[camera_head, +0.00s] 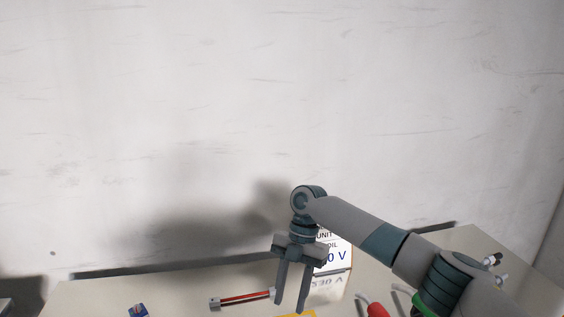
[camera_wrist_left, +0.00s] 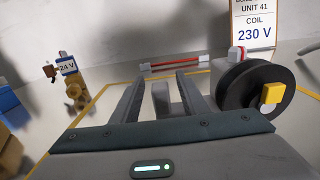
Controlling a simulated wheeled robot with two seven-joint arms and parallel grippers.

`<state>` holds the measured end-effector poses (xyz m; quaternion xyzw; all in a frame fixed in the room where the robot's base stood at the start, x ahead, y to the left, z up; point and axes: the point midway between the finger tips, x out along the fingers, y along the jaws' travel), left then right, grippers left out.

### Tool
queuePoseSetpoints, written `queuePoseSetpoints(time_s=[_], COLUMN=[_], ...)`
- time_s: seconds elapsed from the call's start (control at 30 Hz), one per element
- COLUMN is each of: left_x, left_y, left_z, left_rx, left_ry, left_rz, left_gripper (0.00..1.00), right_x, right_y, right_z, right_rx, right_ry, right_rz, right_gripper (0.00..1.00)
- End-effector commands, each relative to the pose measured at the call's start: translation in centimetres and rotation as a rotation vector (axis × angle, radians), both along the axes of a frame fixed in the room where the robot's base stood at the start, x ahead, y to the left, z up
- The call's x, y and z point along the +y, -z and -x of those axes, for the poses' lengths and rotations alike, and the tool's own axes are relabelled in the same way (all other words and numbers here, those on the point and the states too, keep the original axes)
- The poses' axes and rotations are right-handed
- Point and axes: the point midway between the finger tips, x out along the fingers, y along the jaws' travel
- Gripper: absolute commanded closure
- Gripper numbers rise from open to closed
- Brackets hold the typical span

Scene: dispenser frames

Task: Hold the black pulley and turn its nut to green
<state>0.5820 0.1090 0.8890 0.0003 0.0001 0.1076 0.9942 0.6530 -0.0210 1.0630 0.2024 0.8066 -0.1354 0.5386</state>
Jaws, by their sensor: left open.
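The black pulley (camera_wrist_left: 237,91) stands on edge at the right of the left wrist view, with a yellow nut (camera_wrist_left: 272,94) on its face. No green shows on the nut. My left gripper (camera_wrist_left: 160,78) is open, its two fingers pointing forward to the left of the pulley, apart from it in the picture. A grey block shows between the fingers; I cannot tell what it is. My right gripper (camera_head: 290,308) is open in the head view, fingers pointing down in front of the white sign. The pulley and left gripper do not show in the head view.
A white sign (camera_wrist_left: 254,22) reading 230 V stands behind the pulley. A red cable piece with pale ends (camera_wrist_left: 172,64) lies at the back. A brass part with a 24 V label (camera_wrist_left: 76,88) stands left. Yellow tape (camera_wrist_left: 62,137) marks the table.

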Motion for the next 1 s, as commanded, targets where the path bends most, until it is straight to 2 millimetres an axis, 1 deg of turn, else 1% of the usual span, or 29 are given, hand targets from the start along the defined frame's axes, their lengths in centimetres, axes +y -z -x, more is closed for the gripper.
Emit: queuePoseSetpoints(time_s=[0.03,0.3,0.5,0.7,1.0], left_x=[-0.2,-1.3,-1.8,-2.0,-2.0], left_y=[0.1,0.1,0.1,0.0,0.0], left_z=[0.9,5.6,8.1,9.1,9.1], left_rx=[0.003,0.003,0.002,0.001,0.000], left_ry=[0.000,0.000,0.000,0.000,0.000], left_rz=[0.002,0.002,0.000,0.001,0.001], left_gripper=[0.60,0.60,0.60,0.60,0.60], right_x=[0.0,0.0,0.0,0.0,0.0], right_y=[0.0,0.0,0.0,0.0,0.0], right_z=[0.0,0.0,0.0,0.0,0.0], right_rx=[0.000,0.000,0.000,0.000,0.000], right_ry=[0.000,0.000,0.000,0.000,0.000], right_rz=[0.000,0.000,0.000,0.000,0.000], right_gripper=[0.64,0.64,0.64,0.64,0.64])
